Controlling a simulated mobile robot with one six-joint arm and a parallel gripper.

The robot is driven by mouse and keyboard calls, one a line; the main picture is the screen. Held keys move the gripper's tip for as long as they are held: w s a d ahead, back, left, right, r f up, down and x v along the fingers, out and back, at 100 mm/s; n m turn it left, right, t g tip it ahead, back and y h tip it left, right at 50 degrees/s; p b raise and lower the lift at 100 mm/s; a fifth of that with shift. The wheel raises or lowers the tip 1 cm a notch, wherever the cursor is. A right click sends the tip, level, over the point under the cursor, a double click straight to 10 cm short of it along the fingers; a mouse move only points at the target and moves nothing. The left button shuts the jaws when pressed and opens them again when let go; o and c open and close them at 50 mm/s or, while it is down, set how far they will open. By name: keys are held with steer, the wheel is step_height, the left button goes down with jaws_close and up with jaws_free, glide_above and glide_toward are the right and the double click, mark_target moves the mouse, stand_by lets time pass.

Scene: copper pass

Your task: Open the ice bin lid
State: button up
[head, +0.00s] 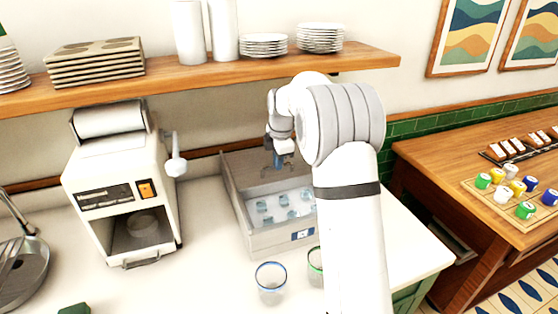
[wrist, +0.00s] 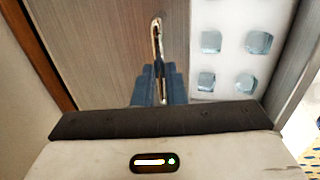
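The ice bin (head: 270,243) is a grey box on the white counter, and it also shows in the wrist view (wrist: 301,68). Its grey lid (head: 240,170) covers the rear part; in the wrist view the lid (wrist: 105,60) fills the left and middle. The front part is uncovered, showing several pale blue ice cubes (head: 283,199). A slim metal handle (wrist: 157,38) stands on the lid. My gripper (head: 278,163) is over the lid; in the wrist view its blue fingers (wrist: 160,88) are closed around the handle. My arm hides the bin's right side.
Two glasses, one blue-rimmed (head: 270,284) and one green-rimmed (head: 315,268), stand in front of the bin. A white machine (head: 120,180) with a side lever stands to the left. A wooden shelf (head: 230,75) with dishes hangs above.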

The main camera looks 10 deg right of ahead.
steer(key=o, duration=0.5)
steer(key=shift+c, duration=0.2)
steer(key=shift+r, duration=0.1)
step_height(320, 180, up, 8)
steer(key=s+b, duration=0.1)
steer(key=shift+s+d+f, duration=0.15)
steer(key=shift+s+f, duration=0.1)
steer(key=shift+s, duration=0.05)
steer(key=s+a+r+m, duration=0.1)
steer(key=s+m, duration=0.4)
steer(key=s, duration=0.5)
steer(key=s+a+r+m, duration=0.1)
steer(key=s+r+m, duration=0.1)
steer(key=s+m, duration=0.5)
steer(key=s+f+m, duration=0.3)
steer(key=s, duration=0.7)
steer(key=s+a+f+m+t, duration=0.1)
steer(key=s+f+m, duration=0.3)
steer(key=s, duration=0.6)
